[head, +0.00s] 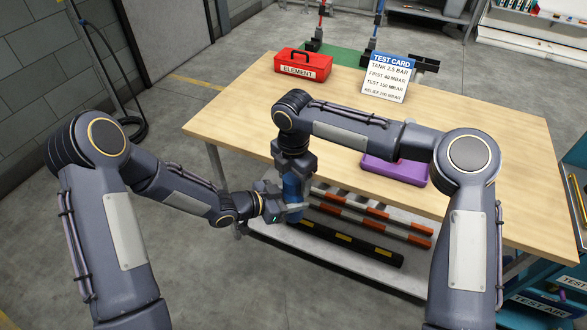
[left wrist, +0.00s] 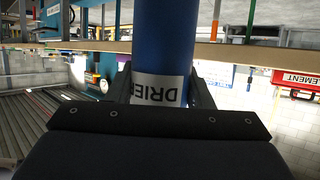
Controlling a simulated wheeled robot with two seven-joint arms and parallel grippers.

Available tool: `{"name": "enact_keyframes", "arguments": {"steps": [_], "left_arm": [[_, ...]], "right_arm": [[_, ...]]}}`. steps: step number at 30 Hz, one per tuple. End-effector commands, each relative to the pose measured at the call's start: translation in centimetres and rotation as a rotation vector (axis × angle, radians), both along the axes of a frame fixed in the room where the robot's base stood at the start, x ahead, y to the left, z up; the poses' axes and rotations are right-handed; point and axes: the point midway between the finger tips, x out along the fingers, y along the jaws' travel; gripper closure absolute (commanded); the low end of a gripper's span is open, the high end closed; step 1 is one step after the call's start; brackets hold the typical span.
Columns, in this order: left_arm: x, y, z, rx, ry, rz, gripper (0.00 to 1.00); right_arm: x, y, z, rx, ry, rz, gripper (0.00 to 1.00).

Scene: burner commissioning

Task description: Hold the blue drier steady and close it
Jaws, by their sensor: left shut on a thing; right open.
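The blue drier (head: 292,187) is an upright blue cylinder in front of the table's near edge. It also shows in the left wrist view (left wrist: 165,40), with a white DRIER label facing that camera. My left gripper (head: 290,208) is shut on its lower part, one finger on each side in the wrist view. My right gripper (head: 293,174) points straight down at the drier's top end, open. The top of the drier and any cap are hidden behind it, so I cannot tell whether they touch.
The wooden table (head: 235,115) holds a red ELEMENT box (head: 303,65), a TEST CARD (head: 389,80) and a purple case (head: 412,172). Orange-and-grey bars (head: 375,228) and a black-and-yellow bar (head: 345,243) lie on the lower shelf. The table's left part is clear.

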Motion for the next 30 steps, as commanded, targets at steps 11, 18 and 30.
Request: {"name": "enact_keyframes", "arguments": {"steps": [11, 18, 30], "left_arm": [[0.04, -0.04, 0.12, -0.002, -0.002, 0.000, 1.00], [0.03, -0.05, 0.12, -0.002, -0.002, 0.000, 1.00], [0.02, -0.06, 0.12, -0.002, -0.002, -0.001, 1.00]], "right_arm": [[-0.02, 0.02, -0.37, 0.001, 0.001, 0.001, 0.38], [-0.01, 0.01, -0.35, 0.001, 0.001, 0.000, 0.70], [-0.01, 0.02, -0.34, 0.001, 0.000, -0.005, 0.37]]}}
